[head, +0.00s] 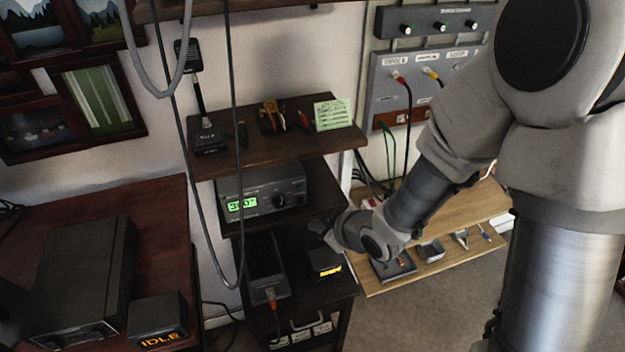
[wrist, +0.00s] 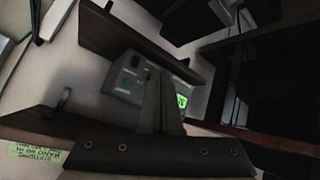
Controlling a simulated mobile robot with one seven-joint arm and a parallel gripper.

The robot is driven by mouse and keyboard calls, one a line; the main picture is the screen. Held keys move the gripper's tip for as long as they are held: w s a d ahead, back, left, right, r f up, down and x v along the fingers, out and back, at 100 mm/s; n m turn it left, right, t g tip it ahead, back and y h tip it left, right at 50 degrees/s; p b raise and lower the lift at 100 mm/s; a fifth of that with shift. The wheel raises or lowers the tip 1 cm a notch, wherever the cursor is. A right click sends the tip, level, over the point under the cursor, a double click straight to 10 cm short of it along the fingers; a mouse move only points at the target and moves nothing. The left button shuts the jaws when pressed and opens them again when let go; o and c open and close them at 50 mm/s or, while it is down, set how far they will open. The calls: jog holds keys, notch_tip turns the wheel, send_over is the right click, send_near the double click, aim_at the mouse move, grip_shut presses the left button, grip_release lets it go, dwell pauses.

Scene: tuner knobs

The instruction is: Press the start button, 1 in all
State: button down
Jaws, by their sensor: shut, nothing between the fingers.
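No button is clearly readable as the start button. In the head view a dark tuner (head: 250,194) with a green lit display and a round knob stands on the shelf below the top one.
A small black box (head: 325,261) with a yellow display sits below my gripper. Beside it stands a dark box with an orange plug (head: 270,293). An upper shelf (head: 268,142) with tools and a green note overhangs the tuner. Black cables hang in front at left.

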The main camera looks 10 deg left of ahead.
dwell(0.4)
jog(key=w+a+p, duration=0.1)
jog(key=w+a, duration=0.3)
jog(key=w, duration=0.3)
jog(key=shift+w+a, duration=0.25)
jog(key=shift+a, duration=0.1)
jog(key=shift+w, duration=0.1)
dwell(1.9)
jog(key=shift+w+a, duration=0.2)
jog(key=shift+w, duration=0.05)
jog(key=shift+w+a, duration=0.2)
jog(key=shift+w, duration=0.1)
dwell(0.6)
dwell(0.3)
jog(key=shift+s+d, duration=0.4)
jog(key=shift+s, duration=0.25)
jog(key=shift+s, duration=0.1)
jog(key=shift+s+d+b, duration=0.3)
jog(key=shift+s+d, duration=0.15)
jog(key=shift+s, duration=0.25)
jog(key=shift+s+d+b, duration=0.25)
jog(key=shift+s+d, duration=0.15)
jog(key=shift+s, duration=0.25)
jog(key=shift+s+d+b, duration=0.3)
jog(key=shift+s+d, duration=0.15)
jog(key=shift+s, duration=0.25)
